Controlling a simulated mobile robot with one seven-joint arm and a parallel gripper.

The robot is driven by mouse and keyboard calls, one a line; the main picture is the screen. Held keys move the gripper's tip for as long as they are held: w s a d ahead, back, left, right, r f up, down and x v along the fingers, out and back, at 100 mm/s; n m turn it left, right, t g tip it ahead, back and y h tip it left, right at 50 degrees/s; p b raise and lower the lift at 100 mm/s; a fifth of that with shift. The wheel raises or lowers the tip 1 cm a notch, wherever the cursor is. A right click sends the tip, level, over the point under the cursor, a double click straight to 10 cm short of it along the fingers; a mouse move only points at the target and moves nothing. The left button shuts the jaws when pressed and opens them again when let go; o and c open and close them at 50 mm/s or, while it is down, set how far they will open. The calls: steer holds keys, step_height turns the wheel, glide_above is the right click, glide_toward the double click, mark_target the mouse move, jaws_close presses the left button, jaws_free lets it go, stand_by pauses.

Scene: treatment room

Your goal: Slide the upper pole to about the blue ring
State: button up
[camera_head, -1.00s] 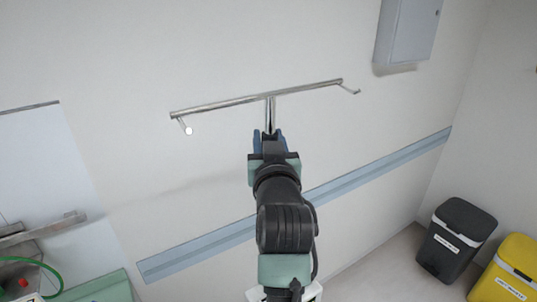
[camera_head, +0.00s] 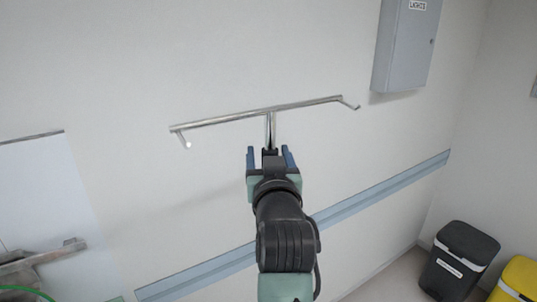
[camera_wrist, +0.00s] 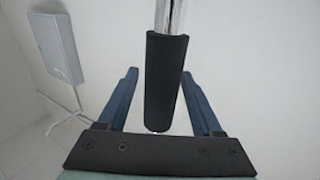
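The upper pole is a thin chrome rod (camera_head: 270,128) topped by a chrome crossbar (camera_head: 255,113) with a hook at each end. In the wrist view the rod (camera_wrist: 171,15) runs into a black sleeve (camera_wrist: 165,80). My gripper (camera_head: 270,153) is open around the sleeve, just below the crossbar. In the wrist view my gripper (camera_wrist: 160,75) has one blue finger on each side of the sleeve, with a visible gap on both sides. The blue ring does not show in either view. The lower pole is hidden behind my arm.
A grey wall cabinet (camera_head: 405,50) hangs at the upper right. A blue rail (camera_head: 385,183) runs along the wall. A black bin (camera_head: 460,258) and a yellow bin (camera_head: 515,283) stand at the lower right. The wall around the crossbar is clear.

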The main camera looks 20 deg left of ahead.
steer(key=shift+f, duration=0.1)
steer(key=b+v, duration=0.5)
steer(key=v, duration=0.8)
steer(key=shift+b, duration=0.35)
steer(key=s+d+r+m+t+h+b, duration=0.2)
steer(key=s+d+r+t, duration=0.3)
steer(key=r, duration=0.3)
steer(key=s+d+r+m+t+h+b, duration=0.2)
steer(key=s+d+r+t+h, duration=0.3)
steer(key=d+r, duration=0.3)
steer(key=shift+s+r+m+t+h, duration=0.3)
steer(key=shift+s+r+m+t, duration=0.2)
steer(key=shift+s, duration=0.05)
